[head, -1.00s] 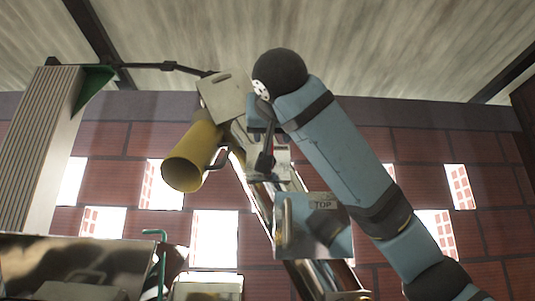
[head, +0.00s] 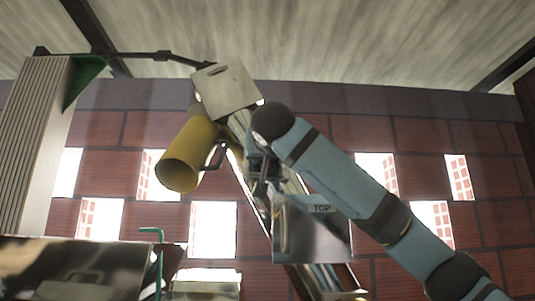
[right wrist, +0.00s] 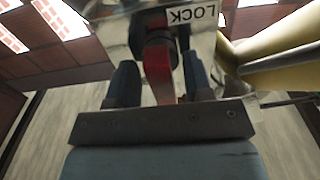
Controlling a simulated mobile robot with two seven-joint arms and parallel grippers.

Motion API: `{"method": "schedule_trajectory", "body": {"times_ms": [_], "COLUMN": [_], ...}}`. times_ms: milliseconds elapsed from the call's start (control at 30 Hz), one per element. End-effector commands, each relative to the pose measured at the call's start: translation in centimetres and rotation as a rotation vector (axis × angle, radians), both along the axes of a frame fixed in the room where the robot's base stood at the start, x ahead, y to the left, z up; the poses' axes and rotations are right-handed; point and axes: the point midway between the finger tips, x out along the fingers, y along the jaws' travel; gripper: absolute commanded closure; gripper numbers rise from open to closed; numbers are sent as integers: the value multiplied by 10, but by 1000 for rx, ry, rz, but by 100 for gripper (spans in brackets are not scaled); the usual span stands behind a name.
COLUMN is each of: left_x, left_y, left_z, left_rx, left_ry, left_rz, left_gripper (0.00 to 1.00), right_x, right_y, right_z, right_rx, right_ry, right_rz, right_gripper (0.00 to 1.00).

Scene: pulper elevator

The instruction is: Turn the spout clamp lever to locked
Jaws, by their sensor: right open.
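The spout clamp lever (right wrist: 158,78) shows in the right wrist view as a red bar with a dark round pivot near its top. A white "LOCK" label (right wrist: 193,16) sits beside it on a metal plate. My right gripper (right wrist: 158,62) is open, with one dark blue finger on each side of the lever; I cannot tell whether either touches it. In the head view my right gripper (head: 262,170) is small and dark, in front of the sloping metal tube, and the lever is hard to make out there. The yellow spout (head: 186,160) is left of it. My left gripper is not in view.
A square metal box (head: 226,90) tops the sloping tube. A shiny panel marked "TOP" (head: 318,240) is just below my right gripper. A ribbed pale column (head: 35,140) stands at the left. A green bent pipe (head: 160,260) rises at the lower left.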

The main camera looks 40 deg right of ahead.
Motion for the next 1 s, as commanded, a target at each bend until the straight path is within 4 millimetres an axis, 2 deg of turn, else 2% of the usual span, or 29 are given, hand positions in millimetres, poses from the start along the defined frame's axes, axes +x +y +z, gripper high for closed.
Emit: {"method": "schedule_trajectory", "body": {"times_ms": [33, 167, 567, 800, 1000], "left_x": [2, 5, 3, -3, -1], "left_y": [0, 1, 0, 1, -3], "left_z": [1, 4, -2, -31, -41], "left_rx": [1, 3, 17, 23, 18], "left_ry": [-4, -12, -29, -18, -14], "left_rz": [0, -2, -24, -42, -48], "left_gripper": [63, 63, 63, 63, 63], "right_x": [0, 0, 1, 2, 1], "right_y": [0, 0, 2, 3, 3], "right_z": [0, 0, -5, -7, -3], "right_rx": [0, 0, -44, -165, -321], "right_ry": [0, 0, 28, 104, 197], "right_rz": [0, 0, 3, 6, 4], "right_gripper": [58, 87, 87, 87, 87]}}
